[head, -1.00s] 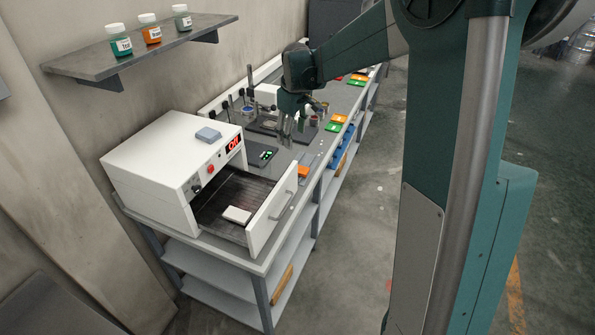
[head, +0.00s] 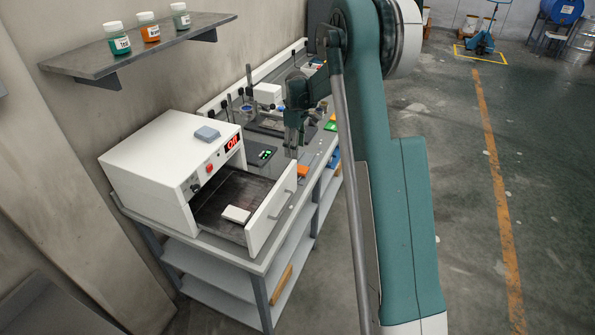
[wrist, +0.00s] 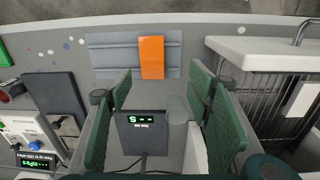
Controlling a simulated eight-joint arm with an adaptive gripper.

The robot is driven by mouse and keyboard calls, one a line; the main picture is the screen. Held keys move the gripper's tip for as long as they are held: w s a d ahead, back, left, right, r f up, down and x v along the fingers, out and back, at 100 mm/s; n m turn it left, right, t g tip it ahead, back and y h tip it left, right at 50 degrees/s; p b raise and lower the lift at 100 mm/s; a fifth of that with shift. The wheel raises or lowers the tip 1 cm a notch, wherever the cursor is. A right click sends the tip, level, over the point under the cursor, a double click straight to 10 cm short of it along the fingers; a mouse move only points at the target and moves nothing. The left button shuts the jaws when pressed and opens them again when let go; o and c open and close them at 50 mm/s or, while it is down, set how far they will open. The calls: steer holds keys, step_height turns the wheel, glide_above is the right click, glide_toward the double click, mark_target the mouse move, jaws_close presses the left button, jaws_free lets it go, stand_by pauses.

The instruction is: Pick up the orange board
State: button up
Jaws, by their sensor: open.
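The orange board (wrist: 151,58) lies on a flat grey holder (wrist: 110,51) near the bench edge in the wrist view. It is upright in that picture, above the gap between my fingers. In the head view a small part of the orange board (head: 302,171) shows just right of my gripper (head: 291,150). In the wrist view the green-padded fingers of my gripper (wrist: 158,90) are spread wide with nothing held between them. The gripper is apart from the board and hangs over the bench.
A white oven (head: 165,165) has its drawer (head: 270,215) pulled out with a white block (head: 236,214) inside. A scale with a green display (wrist: 142,130) lies beneath my fingers. Black instruments (wrist: 52,100) stand at the left. A green board (head: 330,126) lies farther along the bench.

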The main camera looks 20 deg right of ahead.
steer(key=f, duration=0.1)
steer(key=w+d+f, duration=0.1)
steer(key=f, duration=0.1)
steer(key=w+f, duration=0.1)
steer(key=shift+d+f, duration=0.25)
steer(key=shift+f, duration=1.3)
steer(key=shift+f, duration=0.15)
steer(key=shift+a+f+p, duration=0.15)
steer(key=shift+f+p, duration=0.2)
steer(key=shift+f, duration=2.1)
steer(key=shift+c, duration=0.5)
steer(key=c, duration=0.9)
